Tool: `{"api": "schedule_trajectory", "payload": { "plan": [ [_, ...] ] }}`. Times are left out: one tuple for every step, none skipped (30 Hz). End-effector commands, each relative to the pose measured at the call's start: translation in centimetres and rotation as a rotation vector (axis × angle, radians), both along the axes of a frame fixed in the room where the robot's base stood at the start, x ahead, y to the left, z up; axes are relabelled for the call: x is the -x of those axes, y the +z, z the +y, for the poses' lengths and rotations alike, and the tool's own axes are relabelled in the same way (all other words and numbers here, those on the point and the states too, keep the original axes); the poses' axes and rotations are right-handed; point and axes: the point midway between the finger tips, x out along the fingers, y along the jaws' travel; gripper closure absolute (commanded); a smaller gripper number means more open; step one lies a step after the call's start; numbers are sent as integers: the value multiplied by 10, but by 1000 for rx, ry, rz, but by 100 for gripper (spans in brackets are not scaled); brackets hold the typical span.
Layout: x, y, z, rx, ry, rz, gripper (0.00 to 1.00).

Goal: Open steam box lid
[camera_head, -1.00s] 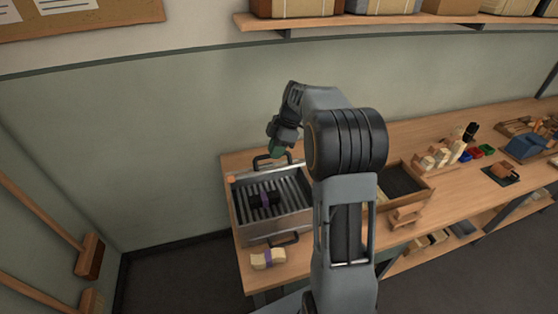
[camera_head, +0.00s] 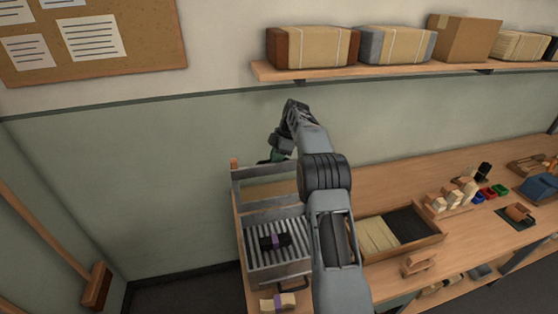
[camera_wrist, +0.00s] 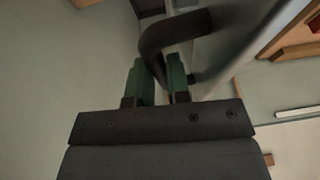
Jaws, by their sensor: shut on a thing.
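The steam box (camera_head: 241,255) is a metal box on the left end of the bench. Its slatted inside shows, with a dark bundle with a purple band (camera_head: 276,241) on the slats. A metal-framed lid (camera_head: 238,192) appears raised at the back of the box, with wood colour showing inside its frame. My gripper (camera_head: 273,157) is at the top of this frame. In the wrist view my green fingers (camera_wrist: 160,82) are shut on a dark curved handle (camera_wrist: 172,30). My own arm hides the right side of the box; the exact lid angle is unclear.
A pale bundle with a purple band (camera_head: 278,302) lies at the bench front. A wooden tray (camera_head: 400,252) stands right of the box, partly behind my arm. A wall shelf (camera_head: 400,69) with parcels hangs above. The wall behind the box is bare.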

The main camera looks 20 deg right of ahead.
Motion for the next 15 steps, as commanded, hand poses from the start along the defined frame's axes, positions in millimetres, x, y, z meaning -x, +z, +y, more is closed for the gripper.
{"api": "schedule_trajectory", "payload": {
  "plan": [
    [-1, -11, 1, -4, 8, 20, 100],
    [-2, -11, 1, -4, 8, 20, 100],
    [-4, -11, 1, -4, 8, 20, 100],
    [-5, -12, 0, -4, 8, 20, 100],
    [-5, -12, 0, -4, 8, 21, 100],
    [-6, -12, 0, -4, 8, 21, 100],
    [-7, -12, 0, -4, 8, 21, 100],
    [-7, -12, 0, -4, 8, 22, 100],
    [-7, -12, 0, -4, 8, 22, 100],
    [-7, -13, 0, -4, 8, 22, 100],
    [-8, -13, -1, -4, 7, 23, 100],
    [-7, -13, -1, -4, 7, 23, 100],
    [-7, -13, -1, -5, 6, 23, 100],
    [-7, -13, -1, -4, 6, 23, 100],
    [-7, -13, -1, -5, 6, 23, 100]
  ]
}}
